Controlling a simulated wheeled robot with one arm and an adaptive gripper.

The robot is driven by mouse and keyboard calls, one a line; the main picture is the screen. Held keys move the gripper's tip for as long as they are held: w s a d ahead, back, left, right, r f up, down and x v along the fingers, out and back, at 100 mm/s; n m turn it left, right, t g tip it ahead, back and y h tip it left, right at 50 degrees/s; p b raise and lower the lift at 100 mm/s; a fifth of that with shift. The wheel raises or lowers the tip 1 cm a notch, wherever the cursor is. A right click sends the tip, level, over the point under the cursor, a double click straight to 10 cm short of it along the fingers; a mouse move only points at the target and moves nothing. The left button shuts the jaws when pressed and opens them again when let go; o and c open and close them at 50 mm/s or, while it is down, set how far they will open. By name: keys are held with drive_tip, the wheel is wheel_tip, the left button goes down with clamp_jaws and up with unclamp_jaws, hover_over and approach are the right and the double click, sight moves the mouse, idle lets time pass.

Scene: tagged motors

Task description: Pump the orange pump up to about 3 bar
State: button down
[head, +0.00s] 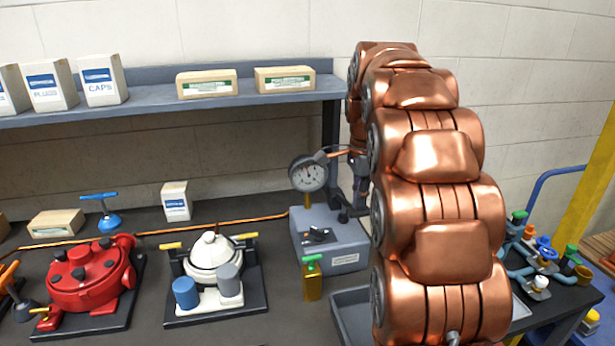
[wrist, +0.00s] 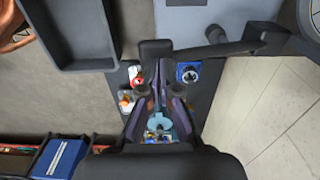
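A grey box-shaped unit (head: 327,240) with a round white-faced gauge (head: 308,173) stands on the bench, left of my copper arm. Its body looks grey rather than orange, and it looks like a hand pump. The gauge's needle points roughly upward, but the numbers are too small to read. In the wrist view, the grey body (wrist: 205,20) is at the top, and a dark lever (wrist: 215,48) runs across to a thick end beside my fingertips. My gripper (wrist: 160,95) is at that end. Whether its fingers close on the lever is unclear. In the head view, my arm hides most of my gripper.
A red motor (head: 88,275) and a white motor (head: 212,258) stand left. A yellow bottle with a green top (head: 312,280) is in front of the grey unit. A grey tray (head: 350,312) lies close by. A shelf (head: 150,105) with boxes is overhead.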

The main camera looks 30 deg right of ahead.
drive_tip(key=shift+f+b, duration=0.45)
drive_tip(key=shift+f, duration=0.55)
drive_tip(key=shift+r+p, duration=0.6)
drive_tip(key=shift+r, duration=1)
drive_tip(key=shift+r+p, duration=1.15)
drive_tip(key=shift+r, duration=1.4)
